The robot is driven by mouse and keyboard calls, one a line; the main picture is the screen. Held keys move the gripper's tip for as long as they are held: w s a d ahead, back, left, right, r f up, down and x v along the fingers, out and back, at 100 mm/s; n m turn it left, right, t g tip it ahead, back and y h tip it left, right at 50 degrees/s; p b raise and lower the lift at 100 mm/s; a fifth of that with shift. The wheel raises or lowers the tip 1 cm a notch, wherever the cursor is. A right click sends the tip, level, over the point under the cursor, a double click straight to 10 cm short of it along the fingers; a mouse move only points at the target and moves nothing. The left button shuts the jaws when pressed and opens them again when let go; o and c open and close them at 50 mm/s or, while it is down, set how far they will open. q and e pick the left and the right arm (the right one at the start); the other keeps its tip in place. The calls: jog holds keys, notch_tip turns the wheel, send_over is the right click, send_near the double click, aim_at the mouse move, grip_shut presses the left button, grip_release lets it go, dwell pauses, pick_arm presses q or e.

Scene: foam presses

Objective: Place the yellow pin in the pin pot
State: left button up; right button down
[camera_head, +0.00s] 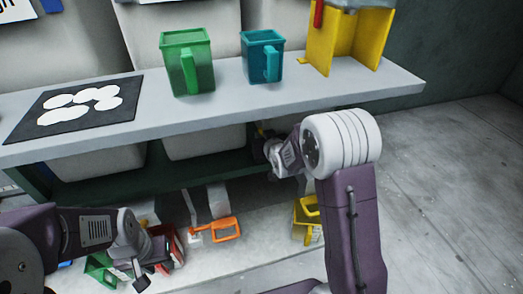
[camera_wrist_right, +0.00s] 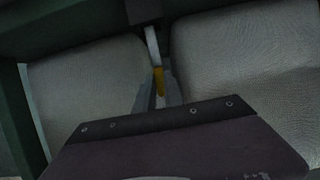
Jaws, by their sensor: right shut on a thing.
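My right gripper (camera_head: 264,142) is below the front edge of the grey tabletop, partly hidden by its own wrist. In the right wrist view, a small yellow piece (camera_wrist_right: 159,80), apparently the yellow pin, sits between its fingers (camera_wrist_right: 158,92), which are shut on it. A bit of yellow also shows at the gripper in the head view (camera_head: 261,131). A green pot with a handle (camera_head: 178,72) and a smaller teal pot with a handle (camera_head: 259,65) stand upright on the tabletop; I cannot tell which is the pin pot. My left gripper (camera_head: 138,272) is low at the left, its jaw opening unclear.
The tabletop (camera_head: 215,108) has a black mat with white shapes (camera_head: 118,111) at left and a yellow stand (camera_head: 350,45) at right. Below are an orange-handled item (camera_head: 226,229), a yellow container (camera_head: 306,222) and a red container (camera_head: 176,247). Floor at right is clear.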

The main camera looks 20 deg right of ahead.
notch_tip(320, 180, down, 4)
jog(key=b, duration=0.3)
jog(key=shift+f, duration=0.2)
jog(key=shift+r, duration=0.25)
jog(key=shift+f, duration=0.25)
jog(key=c, duration=1.4)
grip_release()
jog(key=shift+c, duration=0.2)
jog(key=shift+r, duration=0.1)
